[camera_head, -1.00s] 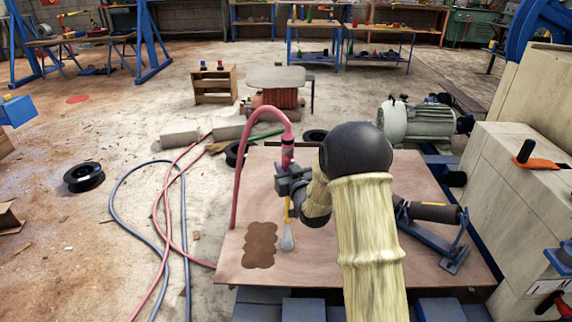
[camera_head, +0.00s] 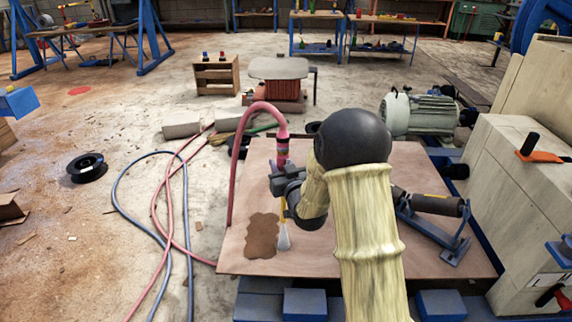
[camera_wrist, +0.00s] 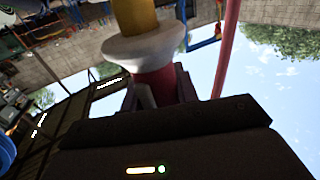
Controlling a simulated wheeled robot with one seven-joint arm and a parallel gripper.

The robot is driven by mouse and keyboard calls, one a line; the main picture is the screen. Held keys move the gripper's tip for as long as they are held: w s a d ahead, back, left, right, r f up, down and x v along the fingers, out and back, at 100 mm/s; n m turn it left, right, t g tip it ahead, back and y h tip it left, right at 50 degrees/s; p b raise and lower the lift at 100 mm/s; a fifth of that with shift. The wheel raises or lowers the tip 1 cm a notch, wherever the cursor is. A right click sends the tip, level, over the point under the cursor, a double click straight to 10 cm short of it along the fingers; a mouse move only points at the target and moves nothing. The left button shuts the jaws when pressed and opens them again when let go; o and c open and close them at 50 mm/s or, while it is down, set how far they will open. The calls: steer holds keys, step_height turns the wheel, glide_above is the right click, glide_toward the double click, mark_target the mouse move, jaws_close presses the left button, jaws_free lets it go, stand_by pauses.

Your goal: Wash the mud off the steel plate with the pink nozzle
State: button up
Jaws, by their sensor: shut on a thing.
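The tan flat plate (camera_head: 345,255) lies low on blue supports in the head view. A brown mud patch (camera_head: 262,237) is on its left part. My gripper (camera_head: 287,183) is above the plate, shut on the pink nozzle (camera_head: 282,152), whose pink hose arches up and down to the left. A thin yellow lance points down from my gripper to a pale cone (camera_head: 284,239) just right of the mud; I cannot tell if it is spray or a tip. In the wrist view the nozzle's red body (camera_wrist: 158,88), white collar and yellow part show between the jaws.
A blue-grey bracket with a dark cylinder (camera_head: 432,212) lies on the plate's right side. The pale crusher body (camera_head: 520,195) and a motor (camera_head: 420,112) stand to the right. Loose hoses (camera_head: 170,215) and a black spool (camera_head: 87,167) lie on the floor at left.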

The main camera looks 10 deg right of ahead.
steer(key=shift+w+a+p, duration=0.7)
steer(key=shift+w+a, duration=0.05)
steer(key=shift+a, duration=3.25)
steer(key=w+d, duration=0.1)
steer(key=w, duration=0.9)
steer(key=shift+d, duration=0.4)
steer(key=shift+s+d, duration=0.1)
steer(key=shift+s, duration=0.05)
